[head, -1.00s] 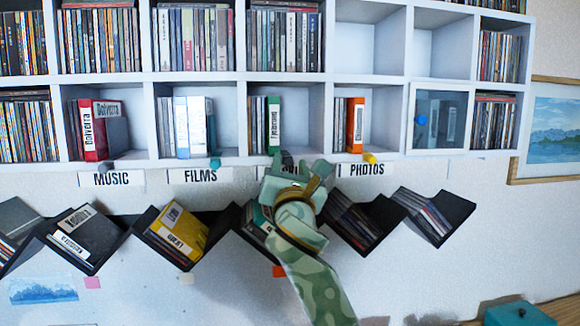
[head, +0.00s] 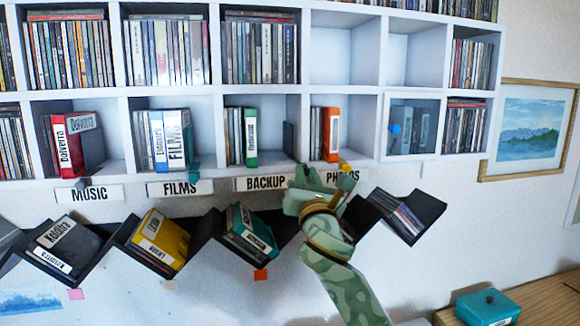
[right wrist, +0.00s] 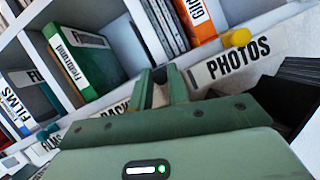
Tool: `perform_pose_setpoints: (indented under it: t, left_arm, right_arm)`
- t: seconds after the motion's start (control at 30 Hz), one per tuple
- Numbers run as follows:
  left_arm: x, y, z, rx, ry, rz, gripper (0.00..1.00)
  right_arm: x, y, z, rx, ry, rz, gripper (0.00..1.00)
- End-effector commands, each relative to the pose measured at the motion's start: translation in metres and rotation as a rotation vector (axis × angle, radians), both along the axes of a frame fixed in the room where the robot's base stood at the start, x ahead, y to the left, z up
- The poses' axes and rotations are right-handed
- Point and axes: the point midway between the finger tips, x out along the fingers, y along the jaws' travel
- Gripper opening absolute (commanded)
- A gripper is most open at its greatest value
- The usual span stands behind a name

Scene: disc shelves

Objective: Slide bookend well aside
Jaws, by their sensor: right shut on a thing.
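A dark upright bookend plate (head: 289,141) stands near the right wall of the BACKUP compartment, with a clear gap between it and the green case (head: 250,137) to its left. The green case also shows in the right wrist view (right wrist: 85,62). My right gripper (head: 318,180) is at the shelf's front lip between the BACKUP and PHOTOS labels. It is shut on the bookend's front part, which its fingers (right wrist: 162,88) mostly hide. My left gripper is not in view.
A yellow knob (head: 345,166) sits close right of my right gripper, under the orange case (head: 331,135). Angled black bins with cases (head: 160,240) hang below the shelf, close under my arm.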

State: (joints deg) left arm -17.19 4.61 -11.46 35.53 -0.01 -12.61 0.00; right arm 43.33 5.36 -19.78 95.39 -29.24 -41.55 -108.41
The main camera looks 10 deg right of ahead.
Motion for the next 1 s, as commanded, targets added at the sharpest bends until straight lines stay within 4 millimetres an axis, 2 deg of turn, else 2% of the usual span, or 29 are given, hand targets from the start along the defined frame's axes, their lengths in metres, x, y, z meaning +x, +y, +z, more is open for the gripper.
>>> perform_pose_setpoints:
  t: [0.23,0.27,0.3,0.33,0.6,0.73,0.87,1.0]
  left_arm:
    - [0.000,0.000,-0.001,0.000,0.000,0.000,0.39]
    - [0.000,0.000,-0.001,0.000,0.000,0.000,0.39]
    - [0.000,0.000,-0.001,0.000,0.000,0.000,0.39]
    - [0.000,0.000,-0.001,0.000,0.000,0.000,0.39]
    - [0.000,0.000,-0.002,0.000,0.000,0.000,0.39]
    - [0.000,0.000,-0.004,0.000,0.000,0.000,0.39]
    - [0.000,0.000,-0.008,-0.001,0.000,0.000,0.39]
    - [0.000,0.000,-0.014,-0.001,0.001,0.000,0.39]
  right_arm:
    - [0.000,0.001,-0.001,0.000,-0.002,0.002,0.00]
    - [0.000,0.001,-0.001,0.000,-0.002,0.002,0.26]
    - [0.000,0.001,-0.001,0.000,-0.002,0.002,0.37]
    - [0.000,0.001,-0.001,0.000,-0.002,0.002,0.39]
    - [-0.001,0.001,-0.001,0.000,-0.002,0.002,0.39]
    - [-0.011,0.002,-0.006,0.000,-0.002,0.002,0.39]
    - [-0.036,0.005,-0.018,0.000,-0.001,0.004,0.39]
    - [-0.072,0.009,-0.033,0.001,-0.001,0.003,0.39]
